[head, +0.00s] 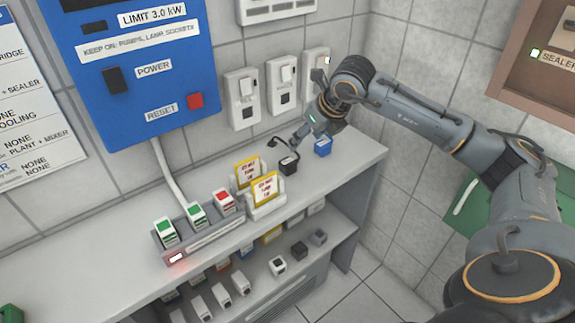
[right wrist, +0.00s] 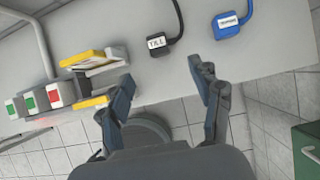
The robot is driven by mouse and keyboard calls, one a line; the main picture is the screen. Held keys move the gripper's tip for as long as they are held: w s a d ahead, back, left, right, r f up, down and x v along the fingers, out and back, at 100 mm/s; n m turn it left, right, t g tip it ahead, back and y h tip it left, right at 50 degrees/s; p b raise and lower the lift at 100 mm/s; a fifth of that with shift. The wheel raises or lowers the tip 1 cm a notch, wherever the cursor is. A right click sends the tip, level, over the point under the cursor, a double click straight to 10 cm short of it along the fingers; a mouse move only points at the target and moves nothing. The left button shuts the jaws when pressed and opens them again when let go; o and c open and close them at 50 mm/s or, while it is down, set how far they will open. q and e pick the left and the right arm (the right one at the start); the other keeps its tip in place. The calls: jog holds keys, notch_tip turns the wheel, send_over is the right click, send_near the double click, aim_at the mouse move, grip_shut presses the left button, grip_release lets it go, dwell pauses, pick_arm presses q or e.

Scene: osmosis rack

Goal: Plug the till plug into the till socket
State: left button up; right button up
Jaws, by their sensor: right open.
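The till plug (head: 289,163) is black with a black cord and lies on the upper shelf, under the wall sockets. In the right wrist view its white TILL label (right wrist: 157,43) is readable. My right gripper (head: 302,130) hangs just above and behind it in the head view. The right wrist view shows its two fingers (right wrist: 163,74) spread, with nothing between them and the plug beyond the tips. Three white wall sockets (head: 281,90) are above the shelf; their labels are too small to read, so I cannot tell which is the till socket. My left gripper is not in view.
A blue plug (head: 322,146) labelled TELEPHONE lies right of the till plug. Yellow-framed cards (head: 265,189) and a power strip (head: 205,238) with green and red plugs stand to the left. A blue power panel (head: 135,70) hangs on the wall. A brown board (head: 535,60) is at right.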

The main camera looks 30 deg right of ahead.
send_near(288, 162)
jog(key=x, duration=0.2)
jog(key=p+x, duration=0.1)
jog(key=x, duration=0.2)
jog(key=shift+w+d+r, duration=0.15)
jog(key=shift+w+d, duration=0.05)
jog(key=shift+w+a+f+p, duration=0.15)
jog(key=shift+f+p, duration=0.15)
jog(key=shift+f, duration=0.1)
jog(key=p+x, duration=0.1)
jog(key=x, duration=0.3)
jog(key=shift+f, duration=0.3)
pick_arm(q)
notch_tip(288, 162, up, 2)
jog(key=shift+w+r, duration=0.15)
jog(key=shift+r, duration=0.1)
pick_arm(e)
jog(key=c, duration=1.2)
